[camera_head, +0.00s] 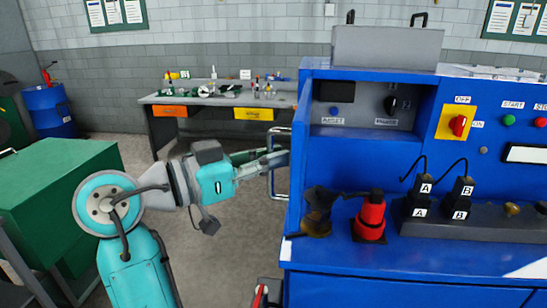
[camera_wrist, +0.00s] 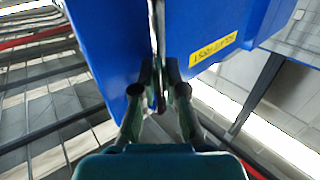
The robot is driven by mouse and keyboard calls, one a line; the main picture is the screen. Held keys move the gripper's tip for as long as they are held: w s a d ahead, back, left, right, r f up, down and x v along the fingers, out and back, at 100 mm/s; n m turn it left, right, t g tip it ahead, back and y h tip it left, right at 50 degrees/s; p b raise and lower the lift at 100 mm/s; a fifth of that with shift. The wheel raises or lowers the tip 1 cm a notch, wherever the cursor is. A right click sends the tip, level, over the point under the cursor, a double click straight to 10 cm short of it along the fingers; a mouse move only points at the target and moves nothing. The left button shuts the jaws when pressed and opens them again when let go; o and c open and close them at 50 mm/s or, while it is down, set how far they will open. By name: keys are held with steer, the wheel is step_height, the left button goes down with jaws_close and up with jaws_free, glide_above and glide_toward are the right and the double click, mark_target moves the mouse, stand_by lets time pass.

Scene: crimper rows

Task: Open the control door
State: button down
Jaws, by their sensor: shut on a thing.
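The blue control cabinet (camera_head: 410,250) fills the right of the head view. A silver bar handle (camera_head: 272,185) stands out from its left side, next to a blue upright panel (camera_head: 296,185) seen nearly edge-on. I take this panel for the control door, but its outline is not clear. My gripper (camera_head: 284,157) reaches in from the left at the handle's mid height, shut on the handle. In the wrist view my gripper (camera_wrist: 159,95) has its two fingers close around a thin upright bar, with blue panels (camera_wrist: 105,50) just beyond. The fingertips are partly hidden in the head view.
A red lamp-like part (camera_head: 370,218) and black plugs marked A and B (camera_head: 418,195) stand on the cabinet's ledge. A workbench (camera_head: 215,98) is at the back. A green cabinet (camera_head: 60,195) is at the left. Bare floor lies between.

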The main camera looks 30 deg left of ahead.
steer(key=shift+a, duration=0.3)
steer(key=c, duration=1.2)
jaws_free()
steer(key=shift+r, duration=0.1)
